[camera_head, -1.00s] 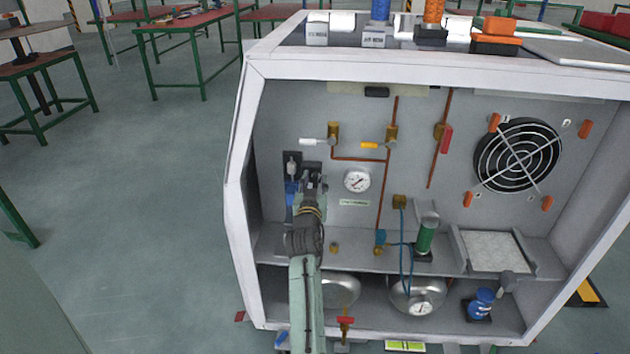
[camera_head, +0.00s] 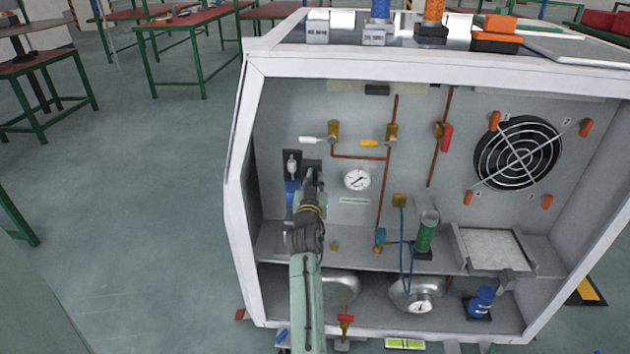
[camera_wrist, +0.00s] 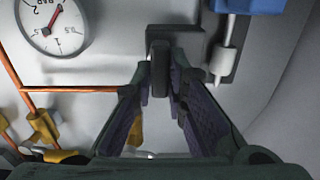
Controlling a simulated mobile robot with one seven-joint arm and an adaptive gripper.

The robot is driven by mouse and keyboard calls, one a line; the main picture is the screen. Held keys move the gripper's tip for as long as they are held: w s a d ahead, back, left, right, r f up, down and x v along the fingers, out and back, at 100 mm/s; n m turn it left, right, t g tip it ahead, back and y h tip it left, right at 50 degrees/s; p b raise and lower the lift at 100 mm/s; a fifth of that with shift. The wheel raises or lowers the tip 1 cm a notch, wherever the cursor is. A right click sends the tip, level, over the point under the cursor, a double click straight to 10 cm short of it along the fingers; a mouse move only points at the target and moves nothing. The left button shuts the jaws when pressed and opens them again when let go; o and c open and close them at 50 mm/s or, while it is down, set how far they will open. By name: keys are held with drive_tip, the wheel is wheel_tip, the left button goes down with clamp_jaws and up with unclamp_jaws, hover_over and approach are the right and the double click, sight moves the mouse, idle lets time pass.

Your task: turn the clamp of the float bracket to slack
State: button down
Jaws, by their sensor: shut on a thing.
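The float bracket is a dark mount on the back wall at the left of the cabinet, partly hidden by my gripper in the head view. Its dark plate (camera_wrist: 182,38) shows at the top of the wrist view. Beside it is a white and blue float part (camera_head: 291,185), also in the wrist view (camera_wrist: 227,62). The clamp (camera_wrist: 160,66) is a dark grey upright piece between my fingertips. My gripper (camera_head: 315,187) reaches in at the bracket; in the wrist view its two fingers (camera_wrist: 160,92) are closed around the clamp, with a gap between them lower down.
A pressure gauge (camera_head: 357,179) and copper pipes with a white-handled valve (camera_head: 333,132) and a yellow-handled valve (camera_head: 391,135) are right of my gripper. The cabinet's left frame (camera_head: 238,180) stands close on the left. A shelf (camera_head: 350,257) runs below.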

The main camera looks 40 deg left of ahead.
drive_tip(key=shift+n, duration=0.3)
drive_tip(key=n, duration=0.3)
drive_tip(key=shift+n, duration=0.3)
drive_tip(key=n, duration=0.4)
drive_tip(key=shift+a+n+p, duration=0.1)
drive_tip(key=shift+n+p, duration=0.2)
drive_tip(key=n+p, duration=0.1)
drive_tip(key=n, duration=0.3)
drive_tip(key=shift+s+f+n, duration=0.1)
drive_tip(key=shift+n, duration=0.2)
drive_tip(key=shift+a+f+n+p, duration=0.15)
drive_tip(key=shift+n+p, duration=1)
drive_tip(key=shift+n, duration=1.05)
drive_tip(key=c, duration=1.6)
unclamp_jaws()
